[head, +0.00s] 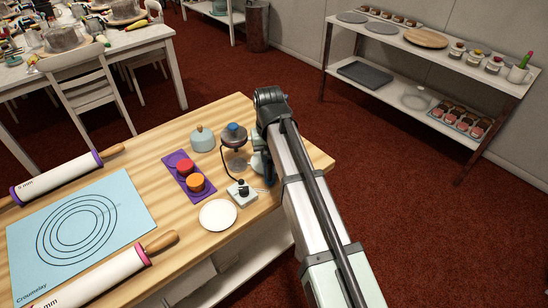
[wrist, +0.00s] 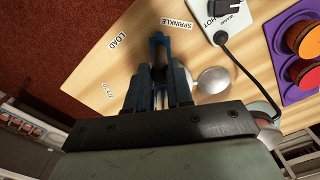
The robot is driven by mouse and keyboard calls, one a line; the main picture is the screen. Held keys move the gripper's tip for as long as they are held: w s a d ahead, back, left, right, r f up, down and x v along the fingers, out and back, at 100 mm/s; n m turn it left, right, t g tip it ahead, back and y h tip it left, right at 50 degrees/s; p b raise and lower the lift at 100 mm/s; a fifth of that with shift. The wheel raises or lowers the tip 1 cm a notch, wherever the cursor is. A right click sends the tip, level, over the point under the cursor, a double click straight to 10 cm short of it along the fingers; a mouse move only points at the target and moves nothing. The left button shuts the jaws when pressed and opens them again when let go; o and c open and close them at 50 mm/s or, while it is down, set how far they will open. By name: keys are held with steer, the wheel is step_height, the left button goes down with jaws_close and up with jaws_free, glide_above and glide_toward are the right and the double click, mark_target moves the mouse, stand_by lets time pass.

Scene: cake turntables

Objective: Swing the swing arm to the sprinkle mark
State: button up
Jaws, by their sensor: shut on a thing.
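My gripper (wrist: 160,72) shows in the wrist view with its fingers closed on a dark blue piece (wrist: 158,45), which looks like part of the swing arm. The fingers hide most of that piece. Its far end lies between the LOAD mark (wrist: 124,40) and the SPRINKLE mark (wrist: 178,23), nearer SPRINKLE. A third mark (wrist: 106,91) lies left of the fingers and is too small to read surely. In the head view my arm covers much of this spot, and the swing arm cannot be made out clearly.
A silver dome (wrist: 213,80) is close right of the fingers. A white switch box (head: 242,192) with a cable, a blue-topped stand (head: 233,137), a purple tray (head: 180,166) with red and orange cups, and a white plate (head: 217,214) are nearby. The table edge is close behind.

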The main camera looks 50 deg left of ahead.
steer(key=shift+a, duration=0.15)
steer(key=shift+s+a, duration=0.95)
steer(key=shift+s+a, duration=0.2)
steer(key=shift+a, duration=0.05)
stand_by(0.3)
steer(key=o, duration=0.8)
steer(key=shift+r, duration=0.1)
